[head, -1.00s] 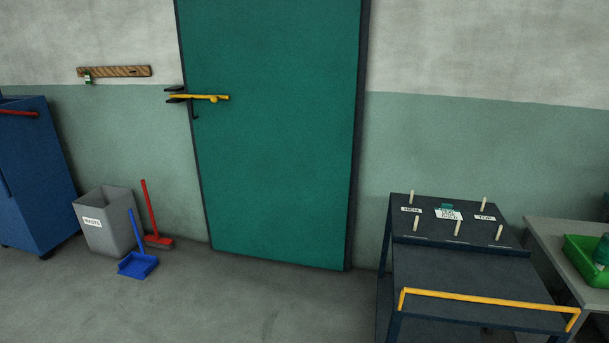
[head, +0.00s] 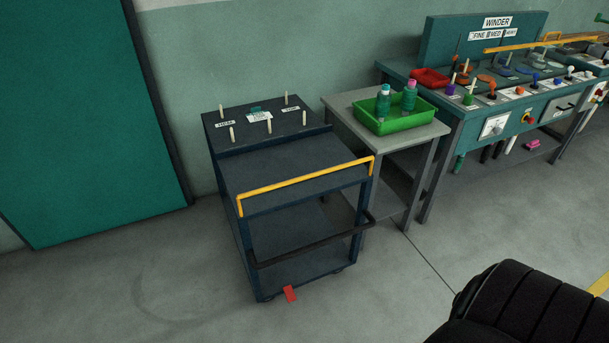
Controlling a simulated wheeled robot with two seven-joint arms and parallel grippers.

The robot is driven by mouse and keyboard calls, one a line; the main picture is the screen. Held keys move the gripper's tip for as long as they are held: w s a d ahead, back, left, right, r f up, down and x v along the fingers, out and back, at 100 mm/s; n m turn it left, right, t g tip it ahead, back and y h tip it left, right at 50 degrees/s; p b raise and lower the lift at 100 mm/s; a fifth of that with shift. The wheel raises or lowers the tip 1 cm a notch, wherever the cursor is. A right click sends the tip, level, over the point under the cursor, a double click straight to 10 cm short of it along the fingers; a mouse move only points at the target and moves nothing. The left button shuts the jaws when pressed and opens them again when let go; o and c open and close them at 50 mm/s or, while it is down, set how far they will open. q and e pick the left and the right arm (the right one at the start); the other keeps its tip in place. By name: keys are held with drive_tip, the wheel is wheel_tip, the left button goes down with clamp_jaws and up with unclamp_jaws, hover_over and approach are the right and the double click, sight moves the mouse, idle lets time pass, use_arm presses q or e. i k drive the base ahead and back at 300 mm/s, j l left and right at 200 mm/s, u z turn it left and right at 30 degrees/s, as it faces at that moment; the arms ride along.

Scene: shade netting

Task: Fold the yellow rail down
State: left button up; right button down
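The yellow rail (head: 305,179) runs along the near edge of a dark blue cart (head: 265,181). It stands up from the cart top, with a short bent leg at each end. Neither of my grippers is in view, and nothing is touching the rail.
The cart has upright pegs at the back, a dark lower bar (head: 315,243) and a red pedal (head: 289,293). A grey table (head: 345,112) with a green tray (head: 392,128) stands to its right. The winder bench (head: 440,83) is beyond. Floor left of the cart is clear.

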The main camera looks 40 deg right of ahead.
sight(372, 157)
drive_tip(key=u, duration=0.4)
drive_tip(key=k+l+u, duration=0.1)
drive_tip(key=l+u, duration=0.15)
drive_tip(key=l, duration=0.2)
drive_tip(key=k+l+u, duration=0.1)
drive_tip(key=l+u, duration=0.15)
drive_tip(key=l, duration=0.15)
drive_tip(key=k+l+u, duration=0.25)
drive_tip(key=l, duration=0.15)
drive_tip(key=k+l, duration=0.15)
drive_tip(key=l, duration=0.2)
drive_tip(key=k+l, duration=0.15)
drive_tip(key=l, duration=0.25)
drive_tip(key=k+l+u, duration=0.1)
drive_tip(key=l, duration=0.25)
drive_tip(key=k+l, duration=0.2)
drive_tip(key=l, duration=0.15)
drive_tip(key=k+l, duration=0.15)
drive_tip(key=l, duration=0.2)
